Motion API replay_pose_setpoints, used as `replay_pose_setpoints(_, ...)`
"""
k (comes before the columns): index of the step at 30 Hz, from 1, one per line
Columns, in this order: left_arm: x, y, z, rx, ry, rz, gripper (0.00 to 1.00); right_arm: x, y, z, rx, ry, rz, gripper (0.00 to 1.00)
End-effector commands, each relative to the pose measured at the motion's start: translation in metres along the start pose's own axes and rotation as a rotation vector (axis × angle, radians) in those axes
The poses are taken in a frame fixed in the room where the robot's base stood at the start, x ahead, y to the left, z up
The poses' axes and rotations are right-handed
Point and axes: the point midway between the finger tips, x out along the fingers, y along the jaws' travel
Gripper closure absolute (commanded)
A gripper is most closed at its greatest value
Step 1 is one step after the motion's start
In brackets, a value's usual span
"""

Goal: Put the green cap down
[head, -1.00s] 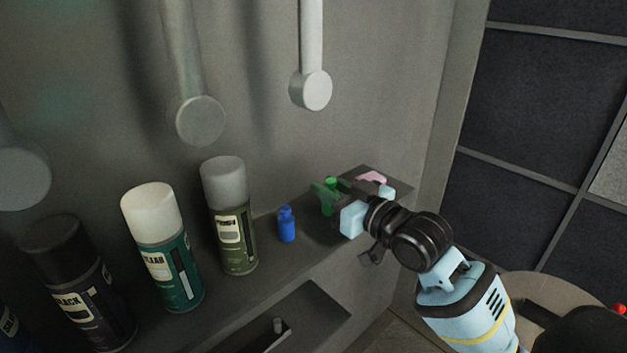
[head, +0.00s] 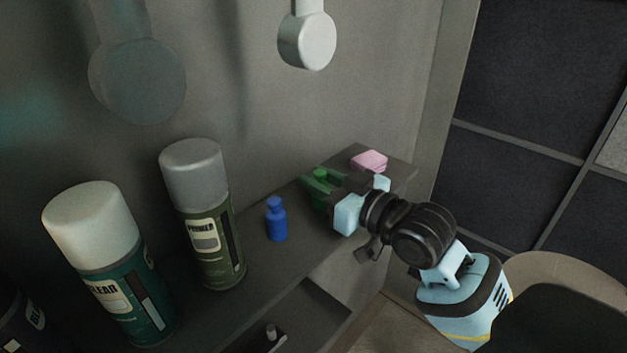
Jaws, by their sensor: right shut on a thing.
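The green cap (head: 320,189) is at the fingers of my right gripper (head: 328,190), over the right part of the dark shelf (head: 300,245). The right gripper is shut on it, with its arm coming in from the lower right. The gripper hides part of the cap, so I cannot tell whether the cap touches the shelf. My left gripper is not in view.
A small blue bottle (head: 276,219) stands on the shelf left of the gripper. A primer spray can (head: 203,215) and a clear spray can (head: 110,265) stand further left. A pink block (head: 369,161) lies behind the gripper. A pale rounded fixture (head: 306,40) hangs above.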

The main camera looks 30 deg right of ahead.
Motion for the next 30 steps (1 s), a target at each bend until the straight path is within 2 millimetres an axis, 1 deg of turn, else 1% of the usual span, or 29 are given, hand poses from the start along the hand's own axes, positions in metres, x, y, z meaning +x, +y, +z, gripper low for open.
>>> replay_pose_setpoints(6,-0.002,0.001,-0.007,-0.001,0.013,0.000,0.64,0.000,0.000,-0.004,-0.002,0.004,0.001,0.94)
replay_pose_setpoints(11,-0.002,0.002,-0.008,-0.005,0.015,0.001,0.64,0.000,0.000,0.001,-0.001,0.002,0.001,0.94)
replay_pose_setpoints(12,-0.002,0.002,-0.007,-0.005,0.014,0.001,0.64,0.000,0.000,0.001,-0.001,0.002,0.001,0.71)
replay_pose_setpoints(16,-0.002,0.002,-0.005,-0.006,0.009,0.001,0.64,0.000,0.000,0.000,-0.001,0.003,0.001,0.54)
replay_pose_setpoints(17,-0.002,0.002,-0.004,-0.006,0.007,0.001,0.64,0.000,0.000,0.000,-0.001,0.003,0.001,0.52)
replay_pose_setpoints(24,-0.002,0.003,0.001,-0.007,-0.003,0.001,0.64,0.000,0.000,0.000,-0.001,0.003,0.000,0.52)
replay_pose_setpoints(27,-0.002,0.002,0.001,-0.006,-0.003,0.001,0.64,0.000,0.000,-0.004,-0.002,0.006,0.000,0.52)
replay_pose_setpoints(30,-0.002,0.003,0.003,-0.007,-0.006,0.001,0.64,-0.010,0.001,-0.002,-0.001,0.003,0.001,0.52)
